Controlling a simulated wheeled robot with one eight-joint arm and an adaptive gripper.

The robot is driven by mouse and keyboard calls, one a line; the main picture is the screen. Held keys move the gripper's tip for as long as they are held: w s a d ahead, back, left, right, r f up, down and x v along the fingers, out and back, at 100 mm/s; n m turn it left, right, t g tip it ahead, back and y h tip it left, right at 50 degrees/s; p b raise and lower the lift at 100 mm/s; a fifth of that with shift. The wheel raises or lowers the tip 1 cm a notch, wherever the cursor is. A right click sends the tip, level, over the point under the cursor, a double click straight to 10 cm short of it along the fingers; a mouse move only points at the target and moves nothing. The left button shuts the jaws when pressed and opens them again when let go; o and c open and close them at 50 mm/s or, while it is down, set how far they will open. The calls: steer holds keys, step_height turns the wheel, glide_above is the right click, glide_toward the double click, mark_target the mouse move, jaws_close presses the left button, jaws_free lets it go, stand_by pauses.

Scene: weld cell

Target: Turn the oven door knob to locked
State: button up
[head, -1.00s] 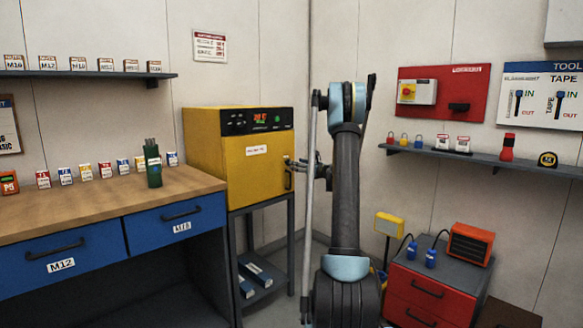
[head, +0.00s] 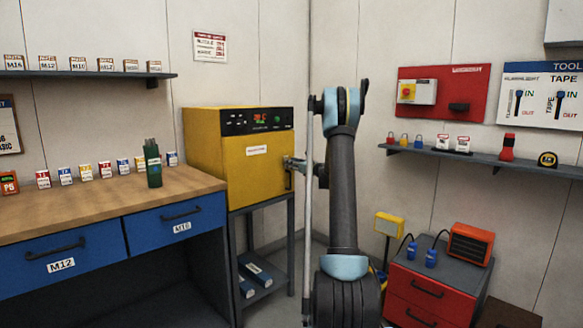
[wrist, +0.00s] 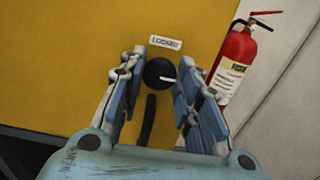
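The yellow oven (head: 205,145) stands on a dark stand in the head view. Its door faces my gripper (head: 287,163), which is at the door's right edge. In the wrist view, the round black knob (wrist: 158,73) sits on the yellow door, below a white label reading LOCKED (wrist: 165,42). The white mark on the knob points right, not up at the label. My gripper (wrist: 161,62) is open, with one blue-padded finger on each side of the knob. I cannot tell whether the fingers touch it. In the head view, my gripper hides the knob.
A black vertical handle (wrist: 147,120) is on the door below the knob. A red fire extinguisher (wrist: 236,60) is to the right, near my right finger. The blue-drawer workbench (head: 90,205) stands left of the oven. A red cabinet (head: 430,290) is at the right.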

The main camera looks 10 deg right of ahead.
stand_by(0.3)
steer(key=shift+s+a+f+n, duration=0.1)
steer(key=shift+a+n, duration=0.05)
steer(key=shift+n, duration=4.3)
steer(key=shift+s+a+f+n, duration=0.1)
steer(key=shift+n, duration=4.35)
steer(key=shift+a, duration=0.1)
steer(key=o, duration=0.9)
steer(key=shift+f, duration=0.1)
steer(key=shift+o, duration=0.7)
